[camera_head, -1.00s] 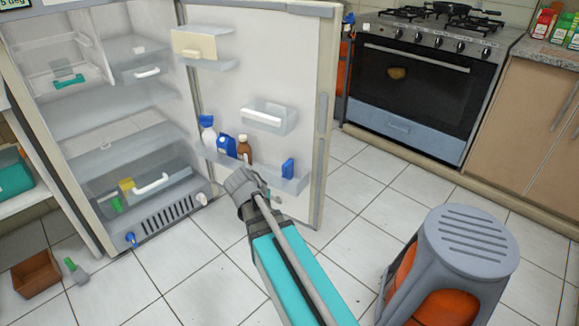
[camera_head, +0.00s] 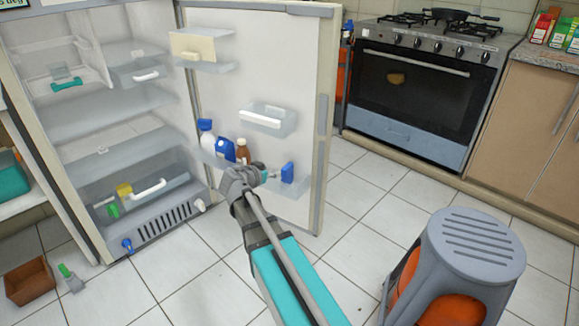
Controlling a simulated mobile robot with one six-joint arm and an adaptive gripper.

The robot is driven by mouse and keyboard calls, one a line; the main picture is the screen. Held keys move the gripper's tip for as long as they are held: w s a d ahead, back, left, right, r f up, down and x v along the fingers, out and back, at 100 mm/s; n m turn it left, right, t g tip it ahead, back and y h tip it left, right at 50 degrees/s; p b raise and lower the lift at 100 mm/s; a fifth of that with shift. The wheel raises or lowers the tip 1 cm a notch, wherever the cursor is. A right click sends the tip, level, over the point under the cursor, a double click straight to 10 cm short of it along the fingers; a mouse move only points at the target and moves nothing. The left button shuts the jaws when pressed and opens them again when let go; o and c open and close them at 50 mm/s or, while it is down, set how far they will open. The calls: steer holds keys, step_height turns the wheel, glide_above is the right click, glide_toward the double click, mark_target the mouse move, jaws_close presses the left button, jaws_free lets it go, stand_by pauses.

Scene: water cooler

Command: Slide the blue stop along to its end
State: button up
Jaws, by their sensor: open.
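The blue stop (camera_head: 288,172) is a small upright blue block at the right part of the lower door shelf (camera_head: 301,185) of the open fridge. My gripper (camera_head: 267,176) is in front of this shelf, just left of the blue stop, with its fingertips pointing right towards it. It is open with nothing seen between its fingers. Whether a fingertip touches the stop I cannot tell. My gripper hides part of the shelf's front.
A white and blue bottle (camera_head: 207,135), a blue container (camera_head: 225,149) and a brown bottle (camera_head: 242,151) stand left of the stop on the shelf. A grey stool-like cooler (camera_head: 470,245) with orange inside stands at right. The tiled floor between is clear.

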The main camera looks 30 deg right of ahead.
mark_target(287, 166)
steer(key=shift+d, duration=0.1)
steer(key=b+x, duration=0.5)
steer(key=x, duration=0.8)
steer(key=shift+w+d, duration=0.2)
steer(key=shift+d, duration=0.1)
jaws_close()
